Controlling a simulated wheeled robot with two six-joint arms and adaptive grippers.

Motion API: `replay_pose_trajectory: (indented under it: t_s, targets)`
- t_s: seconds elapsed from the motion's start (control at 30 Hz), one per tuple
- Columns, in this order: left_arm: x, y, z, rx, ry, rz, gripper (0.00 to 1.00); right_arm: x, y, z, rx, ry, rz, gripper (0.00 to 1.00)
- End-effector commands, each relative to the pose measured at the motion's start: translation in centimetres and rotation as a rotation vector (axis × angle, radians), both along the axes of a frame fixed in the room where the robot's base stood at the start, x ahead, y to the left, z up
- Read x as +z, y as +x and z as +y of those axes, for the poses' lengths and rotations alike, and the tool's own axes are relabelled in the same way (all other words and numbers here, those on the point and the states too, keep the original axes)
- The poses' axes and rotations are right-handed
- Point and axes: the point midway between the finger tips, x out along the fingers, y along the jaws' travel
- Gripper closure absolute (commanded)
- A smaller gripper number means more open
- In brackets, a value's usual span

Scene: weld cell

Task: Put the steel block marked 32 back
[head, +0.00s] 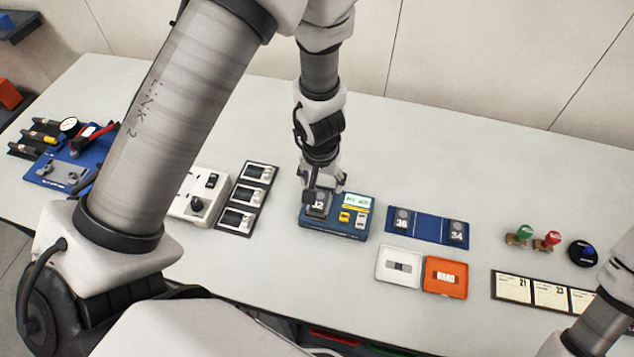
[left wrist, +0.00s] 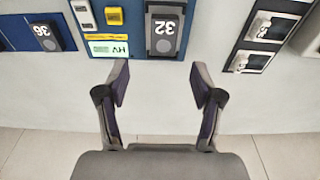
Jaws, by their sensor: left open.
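The steel block marked 32 (head: 318,206) sits on the left part of a blue tester (head: 335,234) with a lit display and yellow and white buttons. It also shows upside down in the left wrist view (left wrist: 164,32). My left gripper (head: 325,188) is over the tester by the block. In the left wrist view its open, empty fingers (left wrist: 159,82) point toward the block, which lies beyond the tips. A blue holder (head: 428,227) right of the tester carries block 36 (head: 402,219) on its left and block 34 (head: 457,232) on its right, with a bare middle between them.
A white tray (head: 391,280) and an orange tray (head: 438,285) lie in front of the holder. Coloured knobs (head: 532,237) and calendar-like cards (head: 545,293) lie right.

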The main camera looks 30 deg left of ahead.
Motion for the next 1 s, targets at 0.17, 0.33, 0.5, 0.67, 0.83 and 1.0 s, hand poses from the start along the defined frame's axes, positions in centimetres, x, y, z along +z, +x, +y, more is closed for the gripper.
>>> replay_pose_trajectory:
  t_s: [0.17, 0.33, 0.5, 0.67, 0.83, 1.0]
  targets:
    - [-3.0, 0.2, 0.0, -0.002, -0.006, 0.003, 0.33, -2.4, -0.2, 0.0, 0.000, 0.000, 0.004, 1.00]
    - [-6.0, 0.4, 0.3, 0.000, -0.005, 0.004, 0.33, -4.7, -0.1, 0.0, 0.000, 0.000, 0.003, 1.00]
    - [-7.9, 0.7, 0.4, -0.003, -0.003, 0.001, 0.33, -6.1, -0.1, 0.0, 0.000, 0.000, 0.002, 1.00]
    - [-7.6, 0.8, 0.4, -0.002, -0.002, 0.002, 0.33, -5.8, -0.1, 0.0, 0.000, 0.000, 0.002, 1.00]
    - [-7.6, 0.7, 0.4, -0.003, -0.002, 0.003, 0.76, -5.8, -0.1, 0.0, 0.000, 0.000, 0.002, 1.00]
    - [-7.6, 0.7, 0.4, -0.003, -0.002, 0.002, 1.00, -5.8, -0.1, 0.0, 0.000, 0.000, 0.002, 1.00]
